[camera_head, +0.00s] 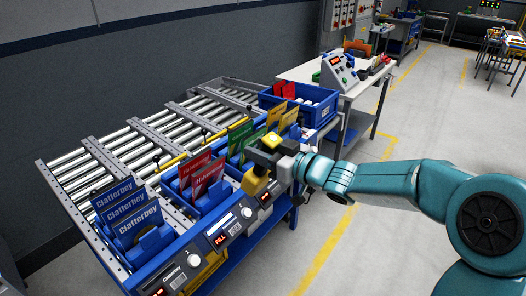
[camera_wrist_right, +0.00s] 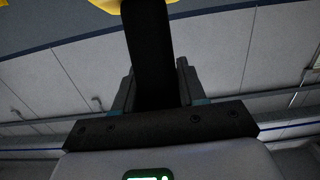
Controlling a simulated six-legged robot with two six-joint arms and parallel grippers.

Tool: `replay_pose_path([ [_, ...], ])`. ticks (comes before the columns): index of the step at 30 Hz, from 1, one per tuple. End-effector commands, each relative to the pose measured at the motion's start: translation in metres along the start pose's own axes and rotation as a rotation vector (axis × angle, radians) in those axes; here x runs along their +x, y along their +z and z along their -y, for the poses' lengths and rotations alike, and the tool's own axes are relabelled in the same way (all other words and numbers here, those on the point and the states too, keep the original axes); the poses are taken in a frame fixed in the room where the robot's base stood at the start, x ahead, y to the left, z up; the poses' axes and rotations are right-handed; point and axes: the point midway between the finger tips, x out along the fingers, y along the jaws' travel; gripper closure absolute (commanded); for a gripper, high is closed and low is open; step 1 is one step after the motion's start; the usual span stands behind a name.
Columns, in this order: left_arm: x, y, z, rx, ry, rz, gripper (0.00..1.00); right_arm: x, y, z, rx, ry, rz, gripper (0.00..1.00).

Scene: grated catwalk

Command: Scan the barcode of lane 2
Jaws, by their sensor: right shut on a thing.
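My right gripper (camera_head: 268,160) is shut on a yellow and black hand scanner (camera_head: 254,183), above the front edge of the rack. In the right wrist view the scanner's black handle (camera_wrist_right: 150,60) stands between the fingers, with yellow at the top edge. Blue "Clatterbey" packets (camera_head: 127,212) stand in the left lane. Red packets (camera_head: 203,175) stand in the lane beside it. Green packets (camera_head: 240,138) and yellow packets (camera_head: 283,118) stand farther right, partly behind my gripper. My left gripper is out of view.
The rack front carries small displays, one reading "FILL" (camera_head: 222,238). Metal rollers (camera_head: 150,140) lie behind the lanes. A blue bin (camera_head: 312,101) with red packets stands at the rack's far end, near a white bench (camera_head: 300,72). The floor at right is open.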

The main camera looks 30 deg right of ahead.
Motion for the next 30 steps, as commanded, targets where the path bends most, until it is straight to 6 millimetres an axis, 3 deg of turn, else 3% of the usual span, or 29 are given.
replay_pose_path([
  [3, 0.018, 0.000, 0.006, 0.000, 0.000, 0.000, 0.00, 0.006, 0.020, 0.001, 0.001, 0.000, -0.001, 1.00],
  [30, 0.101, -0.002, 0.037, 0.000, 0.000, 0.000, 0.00, 0.046, 0.115, 0.003, -0.001, 0.000, -0.001, 1.00],
])
